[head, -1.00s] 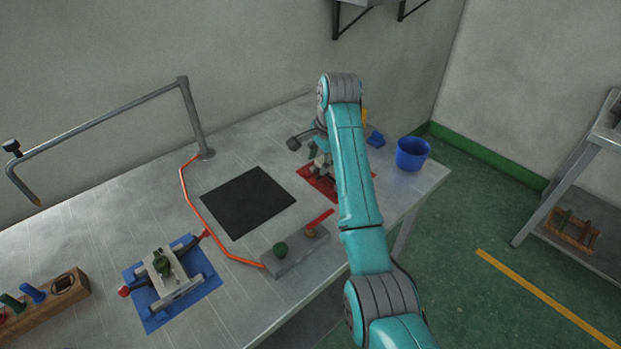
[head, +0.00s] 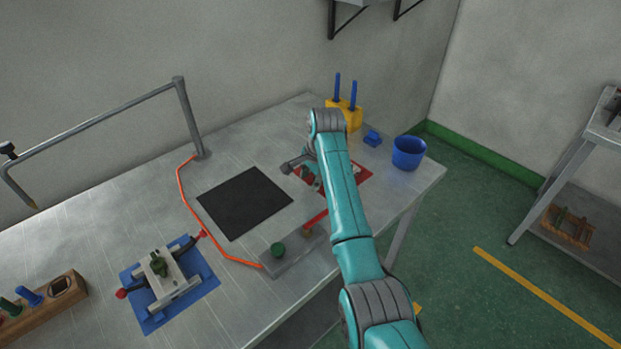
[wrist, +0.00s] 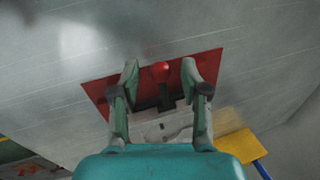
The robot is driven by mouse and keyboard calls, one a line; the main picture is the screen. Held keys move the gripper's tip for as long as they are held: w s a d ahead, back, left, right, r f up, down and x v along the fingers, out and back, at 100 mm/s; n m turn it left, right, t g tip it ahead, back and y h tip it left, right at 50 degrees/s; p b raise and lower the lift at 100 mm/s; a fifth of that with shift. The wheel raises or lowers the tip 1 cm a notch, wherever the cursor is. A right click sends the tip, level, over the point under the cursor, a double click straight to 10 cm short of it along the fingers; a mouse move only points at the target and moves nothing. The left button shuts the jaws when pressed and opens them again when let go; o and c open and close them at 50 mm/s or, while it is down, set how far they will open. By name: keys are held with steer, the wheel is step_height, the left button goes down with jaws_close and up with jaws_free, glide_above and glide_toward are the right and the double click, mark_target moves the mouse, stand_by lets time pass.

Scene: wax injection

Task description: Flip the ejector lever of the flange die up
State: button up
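A die (wrist: 165,122) sits on a red plate (wrist: 95,88) in the wrist view. Its lever ends in a red ball (wrist: 161,71) on a dark arm. My gripper (wrist: 160,72) is open, with one finger on each side of the red ball and a gap on both sides. In the head view my arm hides most of this die, and the red plate (head: 363,176) shows at its edges. A second die (head: 165,277) stands on a blue plate (head: 205,285) at the lower left, with red-tipped levers. I cannot tell from labels which die is the flange one.
A yellow block (head: 352,117) with blue pegs, a small blue piece (head: 372,138) and a blue bucket (head: 408,153) stand near the right end. A grey base with a red handle (head: 315,219) lies in front. The black mat (head: 243,202) is clear.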

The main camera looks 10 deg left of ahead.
jaws_close()
steer(key=shift+w+d+r+g+y, duration=0.2)
steer(key=shift+r+g+y, duration=0.1)
steer(key=shift+g, duration=0.1)
steer(key=shift+w+d+r+m+g+y, duration=0.1)
steer(key=shift+w+r+m+g+y, duration=0.1)
steer(key=shift+r+g+y, duration=0.4)
steer(key=shift+w+d+r+m+g+y, duration=0.1)
steer(key=shift+r+m+g+y, duration=0.1)
steer(key=shift+g+y, duration=0.65)
steer(key=shift+g, duration=0.25)
steer(key=shift+o, duration=0.9)
jaws_free()
steer(key=shift+r, duration=0.15)
steer(key=v, duration=1.1)
steer(key=shift+r, duration=0.35)
